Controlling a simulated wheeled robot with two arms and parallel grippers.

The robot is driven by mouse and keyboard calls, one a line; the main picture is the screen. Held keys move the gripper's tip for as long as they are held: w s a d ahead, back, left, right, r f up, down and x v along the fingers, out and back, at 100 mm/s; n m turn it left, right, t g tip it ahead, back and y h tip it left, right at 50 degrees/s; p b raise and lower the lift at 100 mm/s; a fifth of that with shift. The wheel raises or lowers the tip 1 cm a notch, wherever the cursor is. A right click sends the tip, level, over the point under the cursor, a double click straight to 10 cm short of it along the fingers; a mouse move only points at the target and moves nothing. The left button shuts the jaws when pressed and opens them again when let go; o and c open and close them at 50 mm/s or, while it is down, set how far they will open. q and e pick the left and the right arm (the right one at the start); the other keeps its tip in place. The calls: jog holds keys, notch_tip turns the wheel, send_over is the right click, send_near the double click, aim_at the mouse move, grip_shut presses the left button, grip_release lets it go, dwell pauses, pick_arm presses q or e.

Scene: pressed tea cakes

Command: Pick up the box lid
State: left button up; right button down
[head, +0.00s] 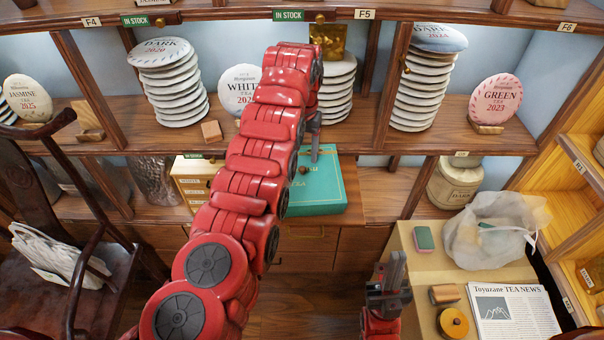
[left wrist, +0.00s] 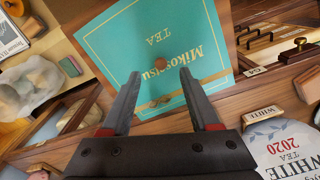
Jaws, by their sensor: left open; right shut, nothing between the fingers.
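The teal lid of the tea box (head: 322,186) lies flat on the wooden counter below the shelves, partly hidden behind my left arm. It also shows in the left wrist view as a teal panel with pale lettering and a small brown knob (left wrist: 160,64). My left gripper (head: 315,150) hangs over the lid's back part. In the left wrist view its open fingers (left wrist: 161,75) stand either side of the knob, with nothing between them. Whether they touch the lid I cannot tell. My right gripper (head: 391,268) is shut and empty, low beside the side table.
Stacked tea cakes (head: 172,85) fill the shelf behind. A small wooden drawer box (head: 192,180) stands left of the teal box. The side table (head: 416,262) at right bears a newspaper (head: 514,312) and a pale bag (head: 490,240). A wooden chair (head: 100,255) stands at left.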

aim_at(302, 168)
pick_arm(q)
jog(key=shift+w+f, duration=0.1)
jog(key=shift+f, duration=0.05)
notch_tip(302, 168, down, 4)
jog(key=p, duration=0.3)
jog(key=shift+f, duration=0.45)
jog(key=shift+w, duration=0.1)
jog(key=shift+c, duration=0.5)
grip_shut()
